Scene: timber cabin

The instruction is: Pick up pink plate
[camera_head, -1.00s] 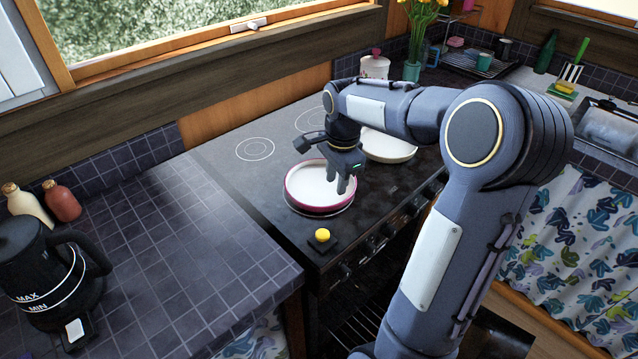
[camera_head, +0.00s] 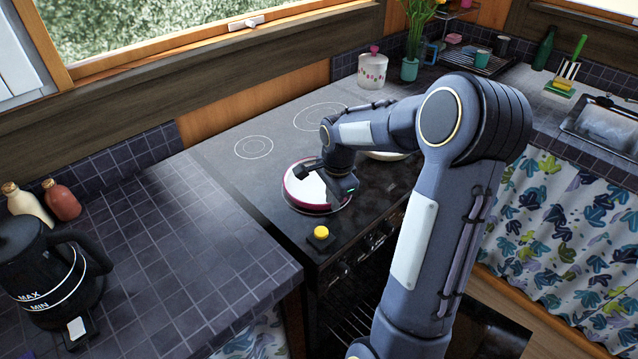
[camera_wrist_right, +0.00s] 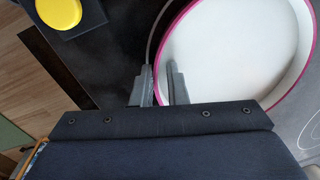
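The pink plate (camera_head: 303,191), white inside with a pink rim, lies on the dark stove top near its front left. In the right wrist view the plate (camera_wrist_right: 235,50) fills the upper right. My right gripper (camera_head: 335,192) is over the plate's near right side; its fingers are hidden in the head view. In the right wrist view the right gripper (camera_wrist_right: 161,72) straddles the rim, one finger outside and one inside, with a small gap between them. It looks open. My left gripper is not in view.
A yellow button on a black base (camera_head: 321,233) sits near the stove's front edge, close to the plate. Another pale dish (camera_head: 388,156) is partly hidden behind my right arm. A black kettle (camera_head: 50,275) stands on the left tiled counter, whose middle is clear.

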